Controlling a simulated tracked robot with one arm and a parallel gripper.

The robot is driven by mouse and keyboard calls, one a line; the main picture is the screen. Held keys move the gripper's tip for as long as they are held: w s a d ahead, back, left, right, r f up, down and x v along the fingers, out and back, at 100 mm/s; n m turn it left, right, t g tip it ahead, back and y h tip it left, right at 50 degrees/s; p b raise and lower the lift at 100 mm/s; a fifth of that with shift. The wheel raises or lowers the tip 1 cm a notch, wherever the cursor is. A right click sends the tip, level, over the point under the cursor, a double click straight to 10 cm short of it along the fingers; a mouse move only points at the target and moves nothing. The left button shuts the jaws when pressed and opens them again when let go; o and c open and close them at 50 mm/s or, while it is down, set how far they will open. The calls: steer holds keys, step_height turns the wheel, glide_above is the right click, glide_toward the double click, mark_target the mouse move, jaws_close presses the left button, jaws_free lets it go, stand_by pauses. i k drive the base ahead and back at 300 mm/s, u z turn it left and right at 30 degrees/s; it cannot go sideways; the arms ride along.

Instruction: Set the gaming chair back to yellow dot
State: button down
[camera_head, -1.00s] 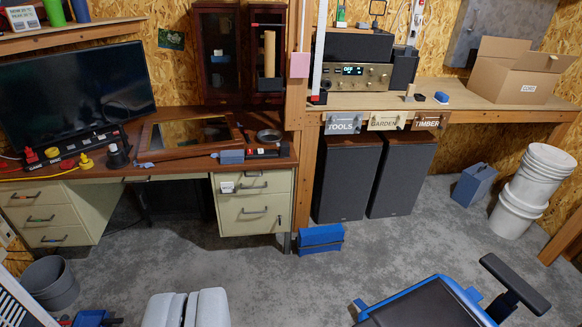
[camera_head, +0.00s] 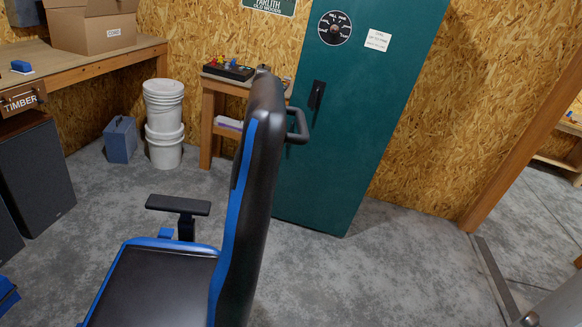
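The gaming chair (camera_head: 258,165) is black with blue edging and stands upright on the grey floor, left of the picture's middle. Its seat (camera_head: 155,285) runs off the bottom edge and points left. Its tall backrest is seen from the side. One armrest (camera_head: 178,204) shows on the far side. A black handle-like bar (camera_head: 300,126) sticks out from the upper rear of the backrest. The chair's base is out of frame. No yellow dot shows on the visible floor. My gripper is not in view.
A teal door-like cabinet (camera_head: 355,110) stands behind the chair. White buckets (camera_head: 164,122), a blue box (camera_head: 121,139) and a small wooden table (camera_head: 207,125) line the back wall. A dark speaker (camera_head: 40,175) stands at left. Floor (camera_head: 390,270) right of the chair is clear toward a doorway (camera_head: 530,140).

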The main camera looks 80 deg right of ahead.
mark_target(256, 164)
steer(key=z, duration=0.1)
steer(key=i, duration=0.2)
steer(key=z, duration=1.5)
